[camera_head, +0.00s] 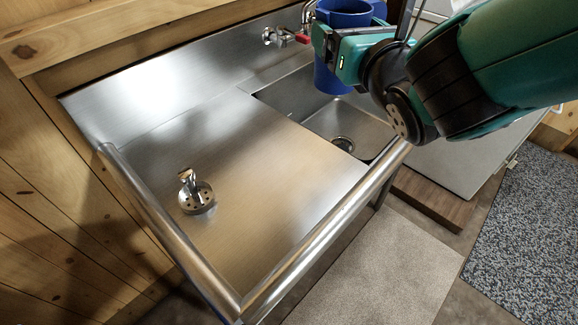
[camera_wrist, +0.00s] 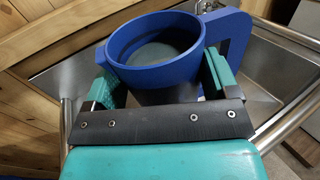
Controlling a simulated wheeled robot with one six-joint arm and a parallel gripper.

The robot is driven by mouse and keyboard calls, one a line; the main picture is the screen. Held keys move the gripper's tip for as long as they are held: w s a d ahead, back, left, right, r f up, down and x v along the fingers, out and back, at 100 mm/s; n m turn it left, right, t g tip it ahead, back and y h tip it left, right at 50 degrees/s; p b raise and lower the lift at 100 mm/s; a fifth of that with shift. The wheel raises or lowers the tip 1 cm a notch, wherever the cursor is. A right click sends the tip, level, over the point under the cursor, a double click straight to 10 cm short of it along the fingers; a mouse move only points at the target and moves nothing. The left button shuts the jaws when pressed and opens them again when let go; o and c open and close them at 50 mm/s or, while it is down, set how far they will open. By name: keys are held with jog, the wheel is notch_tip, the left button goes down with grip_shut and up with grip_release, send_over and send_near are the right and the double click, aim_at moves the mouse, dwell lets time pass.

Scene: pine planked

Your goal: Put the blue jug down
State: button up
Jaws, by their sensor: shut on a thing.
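The blue jug (camera_head: 333,80) is held above the sink basin in the head view, partly hidden by my gripper (camera_head: 325,42). In the wrist view the blue jug (camera_wrist: 155,48) shows its round open rim, with its handle (camera_wrist: 231,42) to the right. My gripper (camera_wrist: 160,85) is shut on the jug, with one finger on each side of its body. The jug's underside appears apart from any surface, though the exact height is hard to tell.
A steel counter (camera_head: 255,150) with a raised rim lies left of the sink basin (camera_head: 350,122). A small metal strainer-like piece (camera_head: 196,198) stands on its left part. A tap with a red handle (camera_head: 302,39) is at the back wall. Most of the counter is clear.

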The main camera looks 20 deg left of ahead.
jog(key=s+a+n+g+y+b, duration=0.1)
jog(key=s+a+n+g+y, duration=0.1)
jog(key=s+a, duration=0.45)
jog(key=f+b, duration=0.4)
jog(key=f, duration=0.2)
jog(key=f+b, duration=0.4)
jog(key=f, duration=0.3)
jog(key=f+b, duration=0.4)
jog(key=f, duration=0.3)
jog(key=shift+s+d, duration=0.35)
jog(key=shift+d, duration=0.05)
jog(key=shift+r, duration=0.15)
